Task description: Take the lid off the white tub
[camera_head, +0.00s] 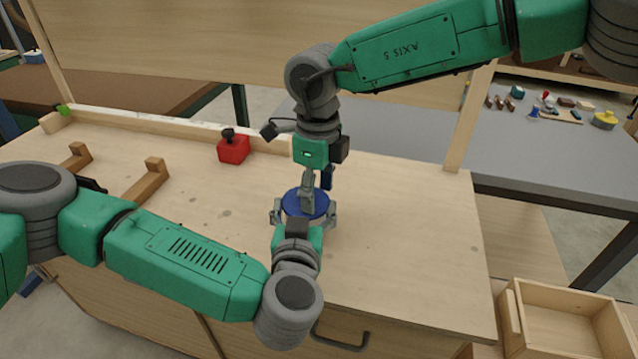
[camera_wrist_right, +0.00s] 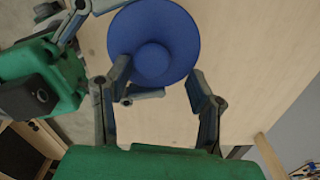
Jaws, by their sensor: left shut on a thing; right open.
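A round blue lid (camera_head: 316,207) with a central knob is at the middle of the workbench. It also shows in the right wrist view (camera_wrist_right: 180,38). The white tub's body is hidden beneath the lid and behind the grippers. My left gripper (camera_head: 303,212) comes from the near side, with one finger on either side at the lid's rim, shut around the tub. My right gripper (camera_head: 310,195) points down from above, over the lid.
A red block with a black knob (camera_head: 233,149) stands at the back of the workbench (camera_head: 400,235). Wooden brackets (camera_head: 145,182) lie at the left. An open wooden box (camera_head: 560,325) is at lower right. A grey table (camera_head: 410,130) with small items is behind. The bench's right side is clear.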

